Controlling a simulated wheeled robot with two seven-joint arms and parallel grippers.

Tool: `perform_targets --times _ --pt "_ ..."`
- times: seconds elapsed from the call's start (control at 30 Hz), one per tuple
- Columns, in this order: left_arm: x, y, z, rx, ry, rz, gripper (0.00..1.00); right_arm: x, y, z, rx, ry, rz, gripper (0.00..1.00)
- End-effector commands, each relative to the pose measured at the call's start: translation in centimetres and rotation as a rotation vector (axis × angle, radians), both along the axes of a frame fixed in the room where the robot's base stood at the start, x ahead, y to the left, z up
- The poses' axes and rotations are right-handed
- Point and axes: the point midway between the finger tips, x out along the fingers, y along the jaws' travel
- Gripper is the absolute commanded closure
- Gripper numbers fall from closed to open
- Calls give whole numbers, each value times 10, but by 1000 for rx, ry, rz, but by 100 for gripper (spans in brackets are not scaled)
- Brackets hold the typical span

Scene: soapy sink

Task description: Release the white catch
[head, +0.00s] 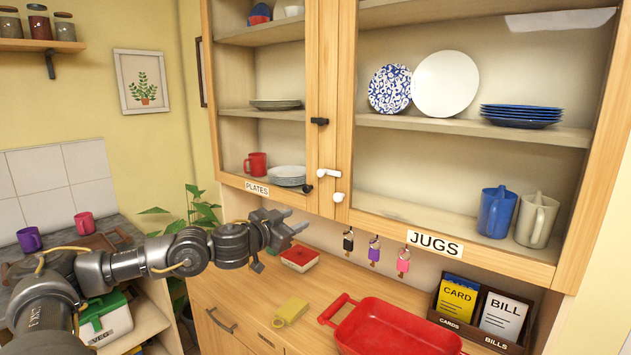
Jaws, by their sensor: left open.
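A small white catch (328,173) sits on the cabinet's wooden door frame, low down where the two glazed doors meet. It lies roughly level, and a round white knob (338,197) is just below it to the right. A black catch (320,121) is higher on the same frame, and a black knob (308,188) is to the lower left of the white catch. My left gripper (288,221) is open and empty, below and left of the white catch, apart from it in the picture. My right gripper is out of view.
The cabinet holds plates and jugs behind the doors. Below, the counter carries a red tray (395,330), a yellow item (290,312), a red box (299,257) and a card holder (483,313). Several keys on coloured tags (374,251) hang under the cabinet. The space before the doors looks clear.

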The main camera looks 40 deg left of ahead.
Motion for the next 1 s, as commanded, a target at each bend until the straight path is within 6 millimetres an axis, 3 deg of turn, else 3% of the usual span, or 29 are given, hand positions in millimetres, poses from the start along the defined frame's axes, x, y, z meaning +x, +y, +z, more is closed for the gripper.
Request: perform_targets --times 0.03,0.1,0.23,0.47,0.67,0.87,1.0 --pt "-1 3 30 16 -28 -12 57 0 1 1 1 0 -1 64" --pt "-3 4 59 19 -55 -28 57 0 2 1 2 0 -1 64" --pt "-7 5 89 19 -81 -45 57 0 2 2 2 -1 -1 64" --pt "-8 5 98 14 -89 -50 57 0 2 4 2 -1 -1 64" --pt "-1 9 101 9 -93 -44 57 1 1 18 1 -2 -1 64" --pt "16 6 104 5 -93 -49 57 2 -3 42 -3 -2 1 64" --pt "38 6 103 5 -92 -48 57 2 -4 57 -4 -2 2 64"
